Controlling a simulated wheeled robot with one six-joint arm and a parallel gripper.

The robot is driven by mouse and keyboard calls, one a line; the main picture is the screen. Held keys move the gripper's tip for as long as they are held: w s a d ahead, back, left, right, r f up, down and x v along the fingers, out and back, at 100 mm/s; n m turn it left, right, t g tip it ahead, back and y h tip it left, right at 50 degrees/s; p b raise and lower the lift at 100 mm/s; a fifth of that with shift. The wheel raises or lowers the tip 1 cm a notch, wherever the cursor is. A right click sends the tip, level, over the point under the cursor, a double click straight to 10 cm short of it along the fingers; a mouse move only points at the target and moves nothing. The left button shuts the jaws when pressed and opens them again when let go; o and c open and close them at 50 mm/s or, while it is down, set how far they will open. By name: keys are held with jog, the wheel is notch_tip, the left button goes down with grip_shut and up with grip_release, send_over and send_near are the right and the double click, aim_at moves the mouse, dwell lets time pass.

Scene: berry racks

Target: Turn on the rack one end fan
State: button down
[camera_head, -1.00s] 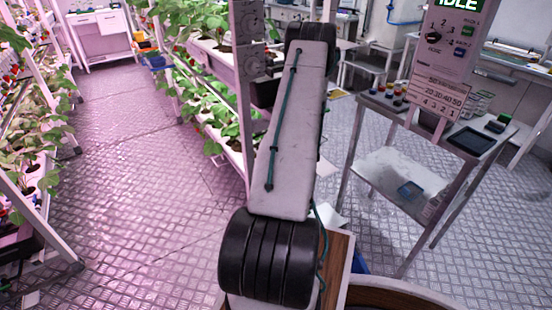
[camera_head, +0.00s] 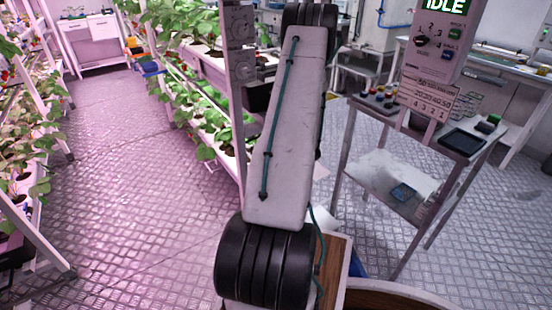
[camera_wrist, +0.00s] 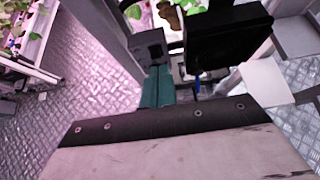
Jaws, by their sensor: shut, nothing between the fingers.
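A rack (camera_head: 236,130) of leafy plants stands ahead, left of my arm. Its pale end post carries a grey plate with round dials (camera_head: 241,28). A black box (camera_head: 258,98) beside the post is partly hidden by my arm. I cannot tell whether it is the end fan. In the wrist view, a small grey box (camera_wrist: 150,47) with a dark round spot sits by a post, with a larger black box (camera_wrist: 228,45) right of it. My gripper (camera_wrist: 158,72) shows as teal fingers, shut and empty, just below the grey box. Contact is unclear. My arm hides the gripper in the head view.
A metal trolley (camera_head: 345,170) stands at right with bottles, a black tray (camera_head: 462,141) and a control panel (camera_head: 437,50) reading IDLE. Another plant rack (camera_head: 35,215) lines the left. The aisle floor (camera_head: 130,170) between is clear.

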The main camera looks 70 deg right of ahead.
jog(key=r, duration=0.1)
jog(key=s+a+r, duration=0.2)
jog(key=shift+s+a+r, duration=0.15)
jog(key=shift+s+r, duration=0.1)
jog(key=shift+r, duration=0.1)
jog(key=shift+s, duration=0.1)
